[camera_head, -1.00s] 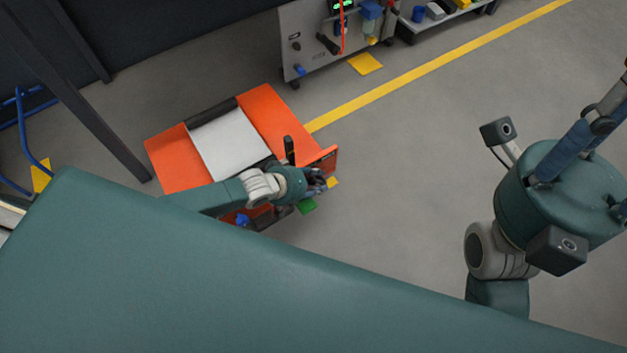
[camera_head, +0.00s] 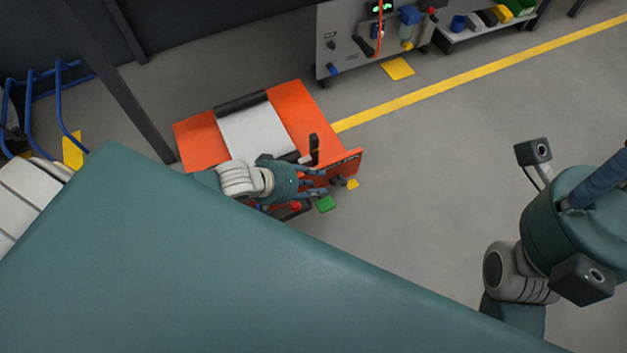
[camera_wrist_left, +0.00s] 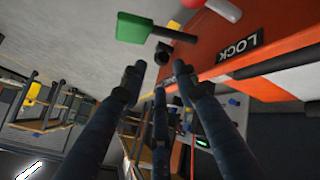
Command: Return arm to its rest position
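My left gripper (camera_head: 314,182) reaches past the edge of my teal body in the head view, over the near side of an orange machine. It also shows in the left wrist view (camera_wrist_left: 157,78), where its three fingers are spread with nothing between them. A green paddle on a dark stem (camera_head: 326,204) is beside the fingertips. The same green paddle (camera_wrist_left: 136,28) is beyond the fingers in the wrist view, apart from them. The forearm is mostly hidden behind my teal body. My right gripper is not in view.
The orange machine (camera_head: 307,103) has a pale top panel and a dark post (camera_head: 314,150). Its face carries a LOCK label (camera_wrist_left: 240,48). A grey control cabinet (camera_head: 343,50) stands behind. Blue tube rails (camera_head: 60,105) are at left. The grey floor at right is open.

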